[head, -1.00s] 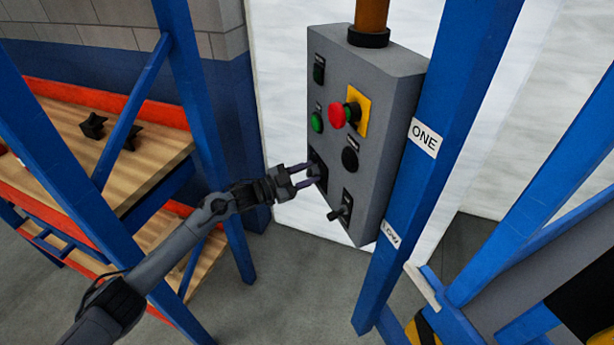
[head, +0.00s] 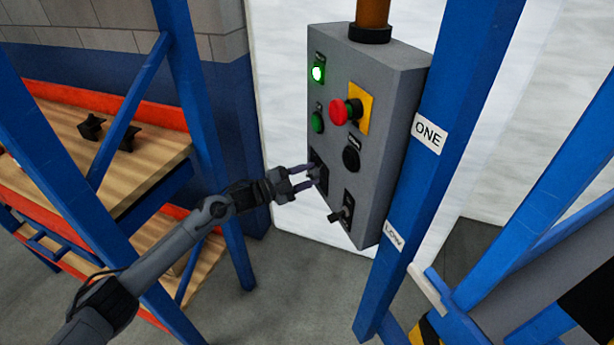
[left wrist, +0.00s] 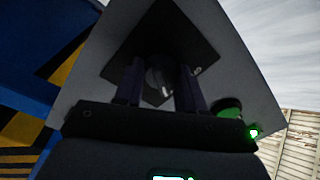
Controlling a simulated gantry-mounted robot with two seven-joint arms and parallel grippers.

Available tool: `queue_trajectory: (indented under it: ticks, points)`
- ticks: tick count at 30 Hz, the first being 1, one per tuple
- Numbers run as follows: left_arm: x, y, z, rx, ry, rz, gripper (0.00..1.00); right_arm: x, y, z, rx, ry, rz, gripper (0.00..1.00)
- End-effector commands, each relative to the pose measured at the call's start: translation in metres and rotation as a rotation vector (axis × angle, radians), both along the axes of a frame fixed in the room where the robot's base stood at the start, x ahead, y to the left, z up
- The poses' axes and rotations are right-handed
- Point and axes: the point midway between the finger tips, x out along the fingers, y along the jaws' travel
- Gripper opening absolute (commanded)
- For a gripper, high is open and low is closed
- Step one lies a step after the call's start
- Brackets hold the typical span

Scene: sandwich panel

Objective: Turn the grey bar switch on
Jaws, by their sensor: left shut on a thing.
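The grey control box (head: 372,85) hangs below an orange pipe. The grey bar switch (left wrist: 158,75) sits on a black square plate on its face, and shows as a grey knob between my fingers in the left wrist view. In the head view its black plate (head: 319,169) is partly hidden by my fingers. My left gripper (head: 309,178) reaches in from the left and is shut on the switch; its dark fingers (left wrist: 160,88) lie on either side of it. The top lamp (head: 318,73) on the box glows bright green. My right gripper is not in view.
Blue posts (head: 440,150) stand close on the right. A wooden shelf (head: 140,150) stands left.

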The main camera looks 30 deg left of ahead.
Motion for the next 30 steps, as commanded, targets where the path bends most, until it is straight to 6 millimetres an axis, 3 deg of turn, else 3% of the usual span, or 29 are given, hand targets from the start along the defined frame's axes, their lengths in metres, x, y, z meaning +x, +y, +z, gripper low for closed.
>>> queue_trajectory:
  ticks: [8,9,13,23,30]
  points:
    - [0.0,0.0,0.0,0.001,-0.002,0.001,0.09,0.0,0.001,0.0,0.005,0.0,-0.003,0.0]
    - [0.0,0.0,0.0,0.001,-0.002,0.001,0.44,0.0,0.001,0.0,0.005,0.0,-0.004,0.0]
    - [0.0,0.0,0.0,0.001,-0.002,0.001,0.64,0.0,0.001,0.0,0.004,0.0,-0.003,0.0]
    - [-0.001,0.001,0.0,0.001,0.0,0.001,0.65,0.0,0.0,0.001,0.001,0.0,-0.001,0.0]
    - [-0.02,0.015,-0.001,0.003,0.002,0.002,0.65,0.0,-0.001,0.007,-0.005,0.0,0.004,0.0]
